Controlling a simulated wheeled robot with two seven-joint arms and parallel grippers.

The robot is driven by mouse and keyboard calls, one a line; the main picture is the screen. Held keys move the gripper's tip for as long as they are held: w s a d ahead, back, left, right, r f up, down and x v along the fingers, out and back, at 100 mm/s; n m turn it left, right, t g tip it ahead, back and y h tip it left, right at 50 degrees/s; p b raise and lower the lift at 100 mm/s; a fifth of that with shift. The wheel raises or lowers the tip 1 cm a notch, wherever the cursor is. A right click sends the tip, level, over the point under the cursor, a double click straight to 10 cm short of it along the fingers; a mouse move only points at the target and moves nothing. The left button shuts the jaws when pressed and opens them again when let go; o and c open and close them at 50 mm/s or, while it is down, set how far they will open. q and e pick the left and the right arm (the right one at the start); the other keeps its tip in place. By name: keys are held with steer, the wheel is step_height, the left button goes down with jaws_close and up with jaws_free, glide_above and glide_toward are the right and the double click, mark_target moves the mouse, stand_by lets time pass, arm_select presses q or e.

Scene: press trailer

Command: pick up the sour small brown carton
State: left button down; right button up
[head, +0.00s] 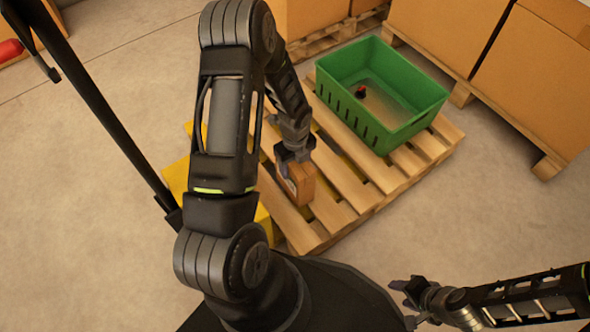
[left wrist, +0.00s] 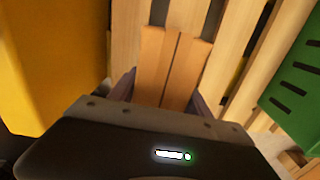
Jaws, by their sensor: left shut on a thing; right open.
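The small brown carton (head: 302,183) is at the near left part of the wooden pallet, with a pale label on its side. My left gripper (head: 291,160) reaches down from above and is shut on the carton. In the left wrist view the carton's top (left wrist: 172,62), with a seam down its middle, sits between the two fingers (left wrist: 163,88). I cannot tell whether the carton touches the slats or is just above them. My right gripper (head: 405,290) is open and empty at the lower right, away from the pallet.
A green crate (head: 347,108) with a small red and black thing (head: 361,91) inside stands on the pallet (head: 377,174). A yellow object (head: 178,180) is left of the pallet. Large cardboard boxes (head: 440,30) stand behind. The floor at right is clear.

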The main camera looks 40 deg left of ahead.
arm_select(q)
step_height(320, 180, up, 10)
steer(key=p, duration=0.3)
steer(key=shift+p, duration=0.4)
stand_by(0.4)
